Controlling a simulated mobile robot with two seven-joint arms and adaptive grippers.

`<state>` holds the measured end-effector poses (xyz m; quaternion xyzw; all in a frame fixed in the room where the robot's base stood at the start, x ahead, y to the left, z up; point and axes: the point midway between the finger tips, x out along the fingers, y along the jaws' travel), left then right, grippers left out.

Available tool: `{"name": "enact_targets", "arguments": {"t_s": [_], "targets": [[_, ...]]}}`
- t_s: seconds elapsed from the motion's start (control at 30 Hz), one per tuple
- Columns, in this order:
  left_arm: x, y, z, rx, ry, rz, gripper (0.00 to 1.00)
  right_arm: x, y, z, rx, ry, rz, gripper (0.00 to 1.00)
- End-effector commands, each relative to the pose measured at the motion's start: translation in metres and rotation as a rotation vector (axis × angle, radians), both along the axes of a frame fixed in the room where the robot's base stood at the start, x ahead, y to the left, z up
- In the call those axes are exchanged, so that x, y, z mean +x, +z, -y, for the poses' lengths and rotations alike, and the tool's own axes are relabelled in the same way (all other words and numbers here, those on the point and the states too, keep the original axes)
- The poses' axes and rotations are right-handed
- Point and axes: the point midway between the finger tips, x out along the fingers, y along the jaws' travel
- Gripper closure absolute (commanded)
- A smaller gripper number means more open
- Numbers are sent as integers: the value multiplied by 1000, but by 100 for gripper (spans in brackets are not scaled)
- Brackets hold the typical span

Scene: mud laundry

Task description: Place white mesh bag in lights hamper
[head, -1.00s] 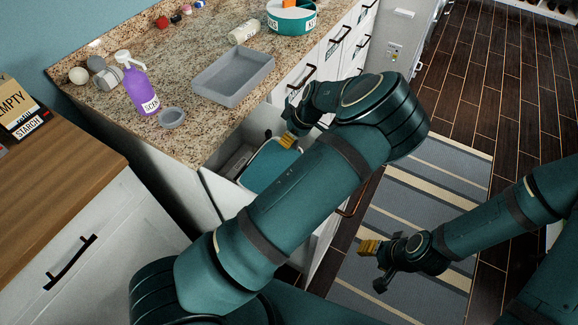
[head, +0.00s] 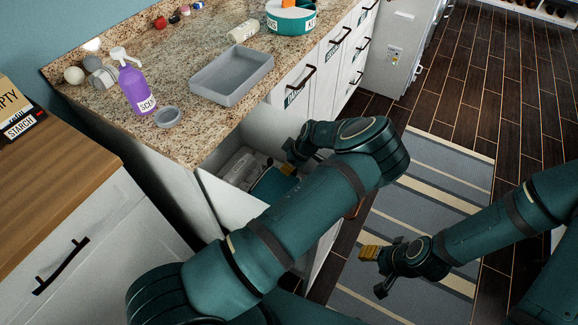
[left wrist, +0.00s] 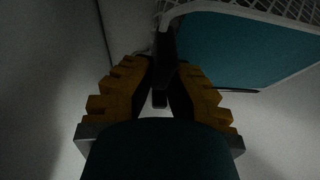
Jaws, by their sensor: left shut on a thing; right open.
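The white mesh bag shows in the left wrist view as a white net (left wrist: 262,8) with a white rim around a teal panel (left wrist: 245,50). In the head view its teal part (head: 272,188) is inside the open white drawer, partly hidden by my left arm. My left gripper (head: 288,169) is down at the drawer and is shut at the bag's edge, on a dark narrow piece in the left wrist view (left wrist: 163,68). My right gripper (head: 369,253) is open and empty above the striped rug. I cannot make out a lights hamper label.
Pale items (head: 243,168) lie in the drawer behind the bag. The granite counter above holds a grey tray (head: 231,76), a purple spray bottle (head: 134,85) and a small grey dish (head: 168,117). A striped rug (head: 425,175) and clear wooden floor lie to the right.

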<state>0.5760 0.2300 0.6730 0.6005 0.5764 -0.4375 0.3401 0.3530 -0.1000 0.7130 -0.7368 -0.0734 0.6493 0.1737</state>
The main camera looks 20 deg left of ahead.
Motion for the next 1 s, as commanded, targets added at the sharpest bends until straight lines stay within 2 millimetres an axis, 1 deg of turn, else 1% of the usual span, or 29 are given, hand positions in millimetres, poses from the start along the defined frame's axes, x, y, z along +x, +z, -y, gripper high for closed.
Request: {"name": "enact_targets", "arguments": {"t_s": [0.1, 0.13, 0.17, 0.43, 0.57, 0.67, 1.0], "targets": [[0, 2, 0, 0, 1, 1, 100, 0, 1, 0, 0, 0, 0, 53], [0, 1, 0, -1, 1, 1, 75, 0, 1, 0, 0, 0, 0, 53], [0, 1, 0, -1, 1, 1, 64, 0, 1, 0, 0, 0, 0, 53], [0, 2, 0, -1, 1, 0, 64, 0, 1, 0, 0, 0, 0, 53], [1, 7, 2, -1, 2, 2, 64, 0, 2, 0, 0, 0, -1, 53], [1, 19, 7, -2, 2, 3, 64, -1, 5, 0, 0, 1, -2, 53], [5, 82, 34, -1, 0, 3, 64, -4, 20, -1, 2, 2, -9, 53]]}}
